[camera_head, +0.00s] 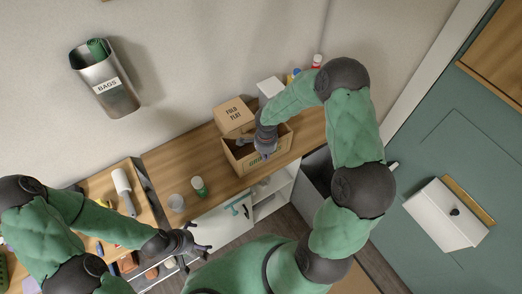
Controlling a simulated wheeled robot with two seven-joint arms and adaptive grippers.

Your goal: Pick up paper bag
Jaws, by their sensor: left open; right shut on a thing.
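A brown, open-topped container with green lettering (243,164) stands on the wooden counter; it fits the paper bag, though its low walls also look like a box. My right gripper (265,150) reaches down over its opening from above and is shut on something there. The gripper hides the exact grasp point, which seems to be on the container. My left gripper (197,248) is open and empty, in front of the counter and low in the view.
A closed "FOLD FLAT" carton (234,115) stands behind the container. A green-labelled bottle (199,187) and a clear cup (176,202) stand to its left. A metal "BAGS" holder (106,85) hangs on the wall. White shelving (224,221) lies below the counter (185,160).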

